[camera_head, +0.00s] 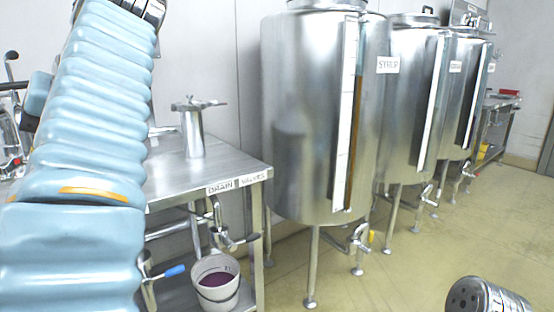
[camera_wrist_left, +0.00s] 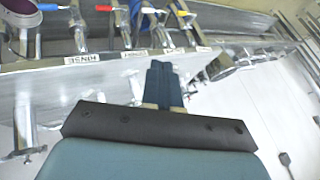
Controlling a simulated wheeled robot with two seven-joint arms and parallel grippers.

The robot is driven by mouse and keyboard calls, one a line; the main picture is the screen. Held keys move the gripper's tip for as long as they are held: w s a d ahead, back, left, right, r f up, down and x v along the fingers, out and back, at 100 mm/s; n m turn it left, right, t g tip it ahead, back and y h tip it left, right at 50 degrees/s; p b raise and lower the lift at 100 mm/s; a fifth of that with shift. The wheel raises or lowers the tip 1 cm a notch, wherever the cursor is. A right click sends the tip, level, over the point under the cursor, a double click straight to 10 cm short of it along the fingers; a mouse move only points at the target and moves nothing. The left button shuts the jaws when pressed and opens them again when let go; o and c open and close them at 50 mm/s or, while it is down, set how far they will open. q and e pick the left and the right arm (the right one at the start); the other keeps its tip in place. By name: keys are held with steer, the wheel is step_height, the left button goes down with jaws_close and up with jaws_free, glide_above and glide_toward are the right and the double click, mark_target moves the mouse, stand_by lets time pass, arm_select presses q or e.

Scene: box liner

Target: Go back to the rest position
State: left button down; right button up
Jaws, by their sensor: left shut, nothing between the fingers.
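My left arm, in a light blue ribbed sleeve, is raised across the left side of the head view; its gripper does not show there. In the left wrist view my left gripper (camera_wrist_left: 160,72) has its two dark fingers together, with nothing held between them. The fingertips are in front of a steel bench (camera_wrist_left: 80,88) with labels and valves along its edge; I cannot tell the exact gap.
The steel table (camera_head: 200,172) stands beside my left arm, with a bucket (camera_head: 216,283) of purple liquid below. Steel tanks (camera_head: 310,120) line the wall to the right. Yellowish floor (camera_head: 400,275) lies open before the tanks.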

arm_select(q)
steer(key=w+a+f+m+t+h, duration=0.1)
steer(key=w+a+f+t+h, duration=0.15)
steer(key=a+f, duration=0.45)
steer(key=w+a+f+m+t+h, duration=0.1)
steer(key=w+a+f+h, duration=0.1)
steer(key=w+a+f, duration=0.35)
steer(key=w+f+m+t+h, duration=0.15)
steer(key=w+f, duration=0.35)
steer(key=f, duration=0.7)
steer(key=w+f+h, duration=0.3)
steer(key=w+f, duration=0.2)
steer(key=f, duration=0.7)
steer(key=s+d+f+m+g+h, duration=0.2)
steer(key=d+f+h, duration=0.1)
steer(key=d+f, duration=1.75)
steer(key=s+d+f+m+g, duration=0.1)
steer(key=s+d+f, duration=0.5)
steer(key=s+f, duration=0.2)
steer(key=s+d+f+g, duration=0.1)
steer(key=s+d+f, duration=0.4)
steer(key=s, duration=0.5)
step_height(320, 180, down, 3)
steer(key=shift+s+d+r+m+g, duration=0.1)
steer(key=shift+s+d+m+g, duration=0.2)
steer(key=shift+s+d+m, duration=0.1)
